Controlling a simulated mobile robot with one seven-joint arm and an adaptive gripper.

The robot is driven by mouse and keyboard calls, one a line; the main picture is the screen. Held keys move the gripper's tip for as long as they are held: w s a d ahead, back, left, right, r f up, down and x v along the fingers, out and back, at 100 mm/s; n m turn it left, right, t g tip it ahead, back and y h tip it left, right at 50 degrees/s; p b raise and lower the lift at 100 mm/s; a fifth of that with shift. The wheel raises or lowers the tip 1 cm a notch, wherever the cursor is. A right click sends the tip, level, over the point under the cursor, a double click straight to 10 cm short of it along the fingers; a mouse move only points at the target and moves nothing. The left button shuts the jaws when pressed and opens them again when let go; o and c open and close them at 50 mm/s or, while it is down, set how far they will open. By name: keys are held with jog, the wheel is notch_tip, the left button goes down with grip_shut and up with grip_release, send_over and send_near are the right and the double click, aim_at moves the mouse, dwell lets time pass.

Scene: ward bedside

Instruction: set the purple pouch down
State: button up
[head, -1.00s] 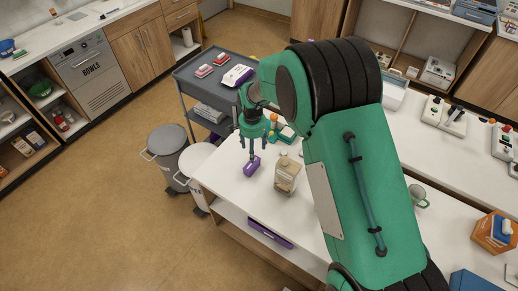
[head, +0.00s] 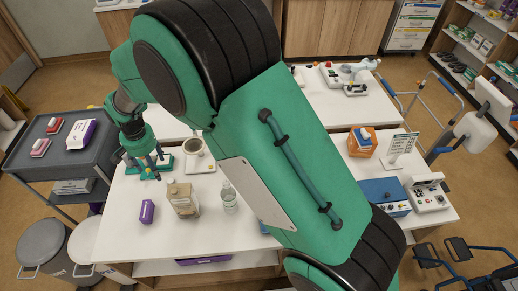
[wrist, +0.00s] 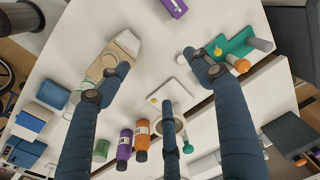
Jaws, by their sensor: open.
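The purple pouch (head: 147,211) rests on the white table (head: 215,240) near its front left corner, left of a beige carton. In the wrist view the purple pouch (wrist: 174,7) is cut by the top edge, beyond and apart from my fingers. My gripper (head: 146,176) is above the table, on the far side of the pouch. In the wrist view my gripper (wrist: 160,75) has its fingers spread with nothing between them. The far part of the table is partly hidden by my arm.
The beige carton (head: 184,203) and a clear bottle (head: 229,200) stand right of the pouch. A green stand (head: 160,163) and a white round vessel (head: 193,147) lie behind. A grey cart (head: 62,157) and bins (head: 42,247) are on the left.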

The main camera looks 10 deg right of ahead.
jog(key=s+d+r+t, duration=0.1)
jog(key=s+d+r, duration=0.1)
jog(key=d+r, duration=1.15)
jog(key=s+d+r+t, duration=0.1)
jog(key=d+r, duration=0.9)
jog(key=d, duration=0.6)
jog(key=s+d+r+t, duration=0.1)
jog(key=s+d+r, duration=0.1)
jog(key=s+d, duration=0.9)
jog(key=s+d+r+t, duration=0.2)
jog(key=s+d+r, duration=0.1)
jog(key=s+d, duration=0.9)
jog(key=shift+h, duration=0.3)
jog(key=shift+f, duration=0.1)
notch_tip(320, 180, down, 8)
jog(key=b, duration=0.8)
jog(key=shift+f+b, duration=0.2)
jog(key=shift+b, duration=0.2)
